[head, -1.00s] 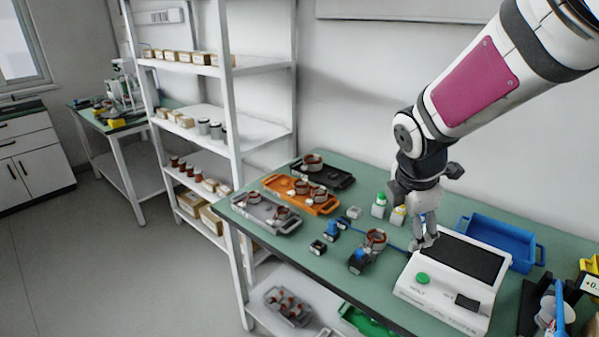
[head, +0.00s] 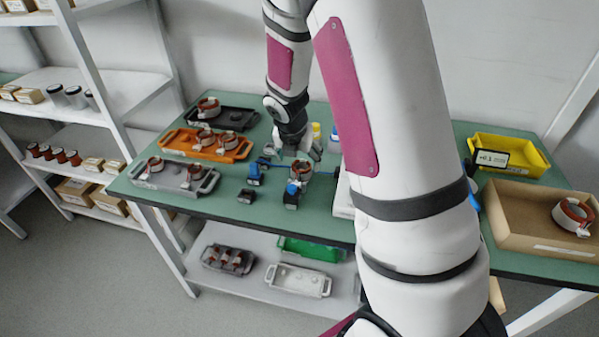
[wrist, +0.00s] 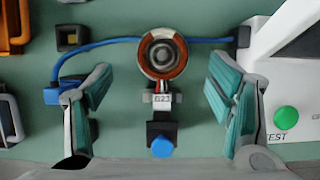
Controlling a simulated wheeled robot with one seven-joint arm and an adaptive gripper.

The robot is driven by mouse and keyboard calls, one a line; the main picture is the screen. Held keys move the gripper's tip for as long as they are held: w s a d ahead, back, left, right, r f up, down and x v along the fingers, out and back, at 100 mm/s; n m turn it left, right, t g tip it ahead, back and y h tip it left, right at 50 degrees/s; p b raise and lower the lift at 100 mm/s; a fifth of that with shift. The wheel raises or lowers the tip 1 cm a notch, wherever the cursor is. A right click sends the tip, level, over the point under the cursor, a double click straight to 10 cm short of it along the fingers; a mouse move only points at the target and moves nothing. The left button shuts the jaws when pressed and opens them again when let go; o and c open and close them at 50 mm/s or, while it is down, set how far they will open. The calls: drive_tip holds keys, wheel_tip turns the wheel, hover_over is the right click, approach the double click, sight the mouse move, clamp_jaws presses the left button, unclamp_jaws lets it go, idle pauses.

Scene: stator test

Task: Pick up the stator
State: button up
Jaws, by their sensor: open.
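A stator (wrist: 162,54), a copper-coloured ring with a grey centre, sits on a small dark fixture (wrist: 162,133) with a blue knob. It carries a white printed tag (wrist: 162,99). In the head view the same stator (head: 302,167) stands on the green table. My gripper (wrist: 160,75) is open, with one green-padded finger to each side of the stator. Neither finger touches it in the wrist view. In the head view my gripper (head: 298,153) is just behind and above it; the exact height gap is unclear.
More stators lie in a grey tray (head: 150,182), an orange tray (head: 172,150), a black tray (head: 238,125) and a cardboard box (head: 510,225). A blue cable (wrist: 112,43) runs beside the stator. A white tester (wrist: 300,75) stands close on the right.

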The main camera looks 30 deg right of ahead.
sight(301, 168)
drive_tip(key=shift+s+x, duration=0.1)
drive_tip(key=shift+x, duration=1.35)
drive_tip(key=shift+s+x, duration=0.15)
drive_tip(key=shift+x, duration=1.3)
drive_tip(key=c, duration=1.6)
